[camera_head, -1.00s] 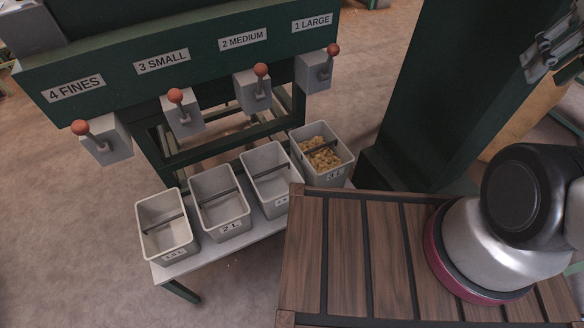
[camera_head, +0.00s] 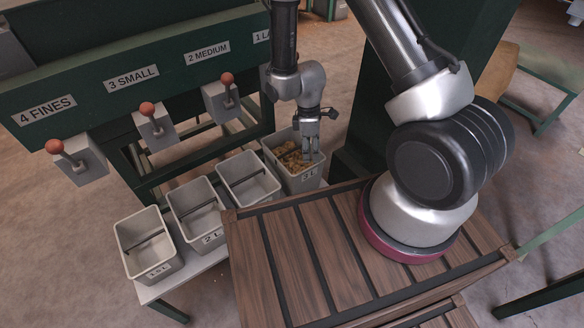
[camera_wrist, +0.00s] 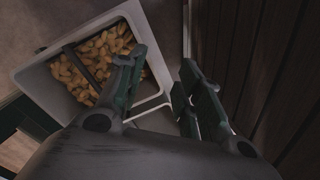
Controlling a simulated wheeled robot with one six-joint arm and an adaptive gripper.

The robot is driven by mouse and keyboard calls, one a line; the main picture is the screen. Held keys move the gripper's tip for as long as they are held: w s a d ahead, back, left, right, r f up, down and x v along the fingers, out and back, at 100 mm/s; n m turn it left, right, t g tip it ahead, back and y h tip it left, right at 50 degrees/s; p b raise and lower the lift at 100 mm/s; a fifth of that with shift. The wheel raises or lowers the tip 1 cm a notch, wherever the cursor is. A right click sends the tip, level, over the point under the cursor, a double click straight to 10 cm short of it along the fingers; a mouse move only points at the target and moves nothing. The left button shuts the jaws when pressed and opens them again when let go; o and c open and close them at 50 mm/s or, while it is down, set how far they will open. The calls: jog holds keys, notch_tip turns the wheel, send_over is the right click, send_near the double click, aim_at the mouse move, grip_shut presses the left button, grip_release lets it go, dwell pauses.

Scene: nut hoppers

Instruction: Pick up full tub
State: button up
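The full tub (camera_head: 308,181) is a light grey bin holding tan nuts, with a dark bar across its top. It stands at the right end of the row of tubs. My gripper (camera_head: 311,153) points down at its right part. In the wrist view the tub (camera_wrist: 40,79) is at the upper left with nuts inside. There my gripper (camera_wrist: 158,88) has its two fingers apart, with a gap between them. One finger overlaps the tub's opening and the other is outside it, beside the near wall. I cannot tell whether either finger touches the tub.
Three empty grey tubs (camera_head: 152,262) stand to the left on a low white shelf (camera_head: 190,278). A green machine with red-knobbed levers (camera_head: 146,108) stands behind. A slatted wooden surface (camera_head: 290,260) lies in front, close to the full tub.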

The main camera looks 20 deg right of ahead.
notch_tip(320, 180, down, 3)
jog(key=w+a+n+t, duration=0.1)
jog(key=w+n, duration=0.1)
jog(key=w, duration=0.1)
jog(key=n+t+y, duration=0.1)
jog(key=n+t, duration=0.2)
jog(key=n, duration=0.3)
send_over(291, 151)
jog(key=s, duration=0.1)
jog(key=f, duration=0.5)
jog(key=w+f, duration=0.1)
jog(key=f, duration=0.1)
jog(key=shift+w+d+f, duration=0.1)
jog(key=shift+f, duration=0.15)
grip_shut()
jog(key=shift+r, duration=0.1)
